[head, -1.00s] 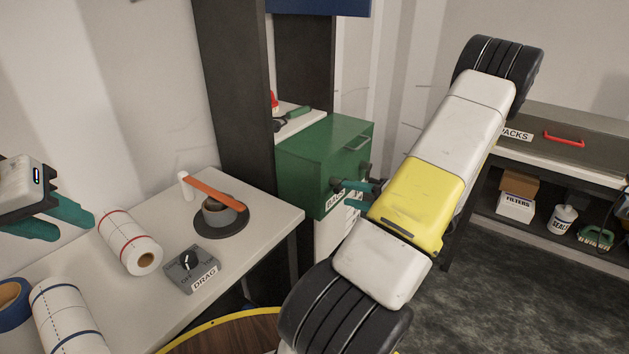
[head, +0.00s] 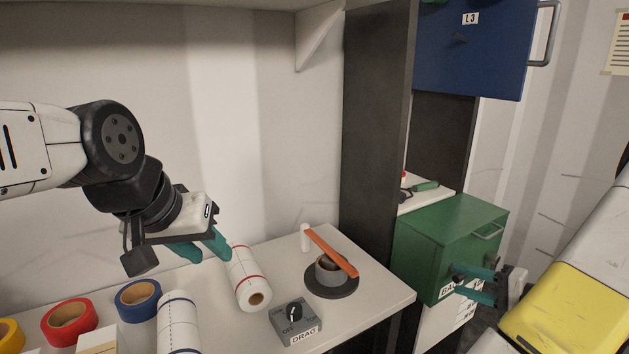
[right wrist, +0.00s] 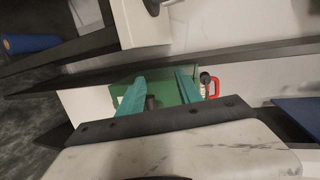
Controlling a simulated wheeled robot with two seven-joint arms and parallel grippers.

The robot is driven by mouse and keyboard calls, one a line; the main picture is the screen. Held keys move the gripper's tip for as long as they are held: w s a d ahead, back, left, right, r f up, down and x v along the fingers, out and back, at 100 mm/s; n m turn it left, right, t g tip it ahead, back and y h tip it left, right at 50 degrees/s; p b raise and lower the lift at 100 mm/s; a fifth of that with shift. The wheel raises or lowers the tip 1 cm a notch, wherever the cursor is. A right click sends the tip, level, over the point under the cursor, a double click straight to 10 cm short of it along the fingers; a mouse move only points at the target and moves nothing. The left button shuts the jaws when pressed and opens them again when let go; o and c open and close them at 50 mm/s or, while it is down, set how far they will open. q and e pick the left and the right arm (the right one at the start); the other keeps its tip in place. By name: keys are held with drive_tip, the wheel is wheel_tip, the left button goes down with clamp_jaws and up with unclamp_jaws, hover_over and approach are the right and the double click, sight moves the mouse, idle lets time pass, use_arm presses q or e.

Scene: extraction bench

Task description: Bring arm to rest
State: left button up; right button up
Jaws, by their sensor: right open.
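My left gripper (head: 214,242) hangs above the white table, beside the white roll with the red line (head: 243,277). My right gripper (head: 474,286) is at the front of the green box (head: 436,243), by a dark knob (head: 461,280). In the right wrist view its teal fingers (right wrist: 160,92) are spread apart in front of the green box (right wrist: 165,84).
The table (head: 377,305) holds a grey DRAG dial box (head: 296,321), a dark round dish with an orange strip (head: 331,262) and several tape rolls. A dark upright post (head: 375,120) and a blue L3 cabinet (head: 470,48) stand behind. A shelf overhangs the table.

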drive_tip(key=s+a+r+n+g, duration=0.2)
drive_tip(key=a+r+n+g, duration=0.25)
drive_tip(key=a, duration=0.55)
drive_tip(key=s+a+r+n+g, duration=0.25)
drive_tip(key=a+r+g, duration=0.3)
drive_tip(key=a, duration=0.45)
drive_tip(key=s+a+r+n+t+h, duration=0.4)
drive_tip(key=s+a+r+h, duration=0.1)
drive_tip(key=r, duration=0.5)
drive_tip(key=shift+s+h, duration=0.9)
drive_tip(key=shift+s, duration=0.35)
